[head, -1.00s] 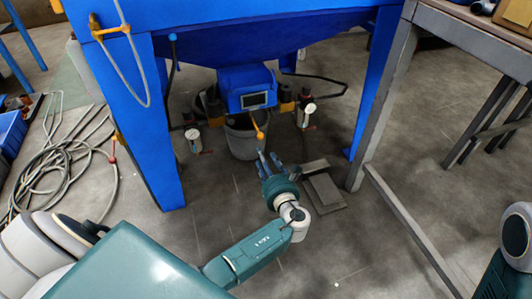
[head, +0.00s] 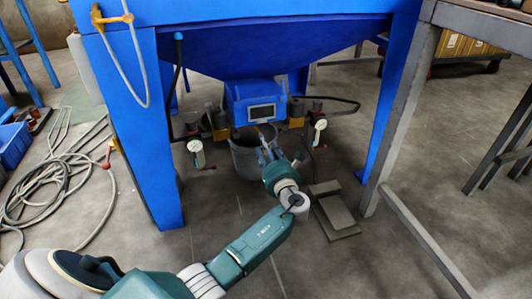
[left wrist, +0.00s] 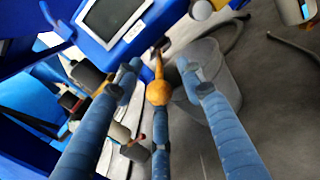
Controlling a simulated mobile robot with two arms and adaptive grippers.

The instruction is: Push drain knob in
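The drain knob (left wrist: 158,93) is an orange ball on a thin stem under the blue housing (head: 255,101) of the blaster's hopper. In the left wrist view it sits between the spread blue fingers of my left gripper (left wrist: 160,80), in front of the palm. The fingers are open, and I cannot tell whether any finger touches it. In the head view my left gripper (head: 268,148) reaches up to the underside of the housing and mostly hides the knob. My right gripper is not in view.
A grey bucket (head: 243,160) stands under the housing, just beyond my left gripper. White gauges (head: 195,146) flank it. Blue legs (head: 150,150) and a grey bench leg (head: 400,110) stand either side. Flat grey plates (head: 333,208) lie on the floor. Coiled hose (head: 60,185) lies left.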

